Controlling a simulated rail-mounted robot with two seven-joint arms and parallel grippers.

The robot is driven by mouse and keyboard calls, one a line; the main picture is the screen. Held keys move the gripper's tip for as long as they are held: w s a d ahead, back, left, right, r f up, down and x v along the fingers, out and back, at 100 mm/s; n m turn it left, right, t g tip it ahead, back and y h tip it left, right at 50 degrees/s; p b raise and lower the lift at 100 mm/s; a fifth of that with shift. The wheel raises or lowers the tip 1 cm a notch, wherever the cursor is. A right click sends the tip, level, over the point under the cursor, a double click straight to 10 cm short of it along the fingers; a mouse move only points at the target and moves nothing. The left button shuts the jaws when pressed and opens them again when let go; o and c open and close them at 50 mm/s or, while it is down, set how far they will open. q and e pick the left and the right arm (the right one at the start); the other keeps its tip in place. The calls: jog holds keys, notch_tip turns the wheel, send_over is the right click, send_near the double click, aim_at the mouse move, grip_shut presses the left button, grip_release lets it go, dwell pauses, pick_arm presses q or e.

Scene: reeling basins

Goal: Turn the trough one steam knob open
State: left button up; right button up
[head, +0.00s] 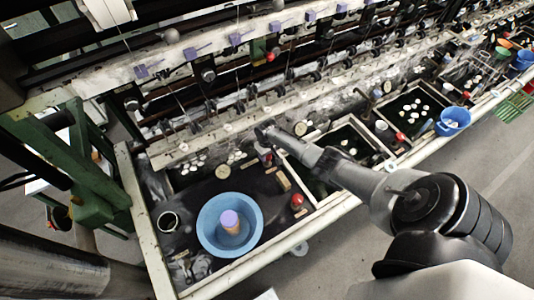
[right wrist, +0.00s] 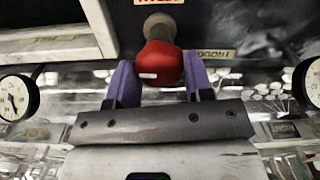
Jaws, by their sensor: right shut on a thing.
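A red round knob (right wrist: 162,64) on a pale stem shows at the top middle of the right wrist view. My right gripper (right wrist: 160,80) has its two purple fingers on either side of the knob and is shut on it. In the head view my right gripper (head: 265,155) reaches down to the back edge of the nearest trough (head: 160,235); its arm hides part of the knob there. Labels beside the knob are upside down and only partly readable. My left gripper is not in view.
A blue basin (head: 205,238) holding a pale purple-topped cylinder (head: 230,222) stands in the nearest trough. Another red knob (head: 297,201) is near its front rim. Gauges (head: 222,171) line the back. More troughs run to the upper right, with a second blue basin (head: 453,120).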

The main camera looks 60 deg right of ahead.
jog(key=shift+n, duration=0.5)
jog(key=o, duration=0.9)
jog(key=shift+r, duration=0.1)
jog(key=shift+r, duration=0.35)
jog(key=shift+r+p, duration=0.95)
jog(key=shift+r, duration=5.5)
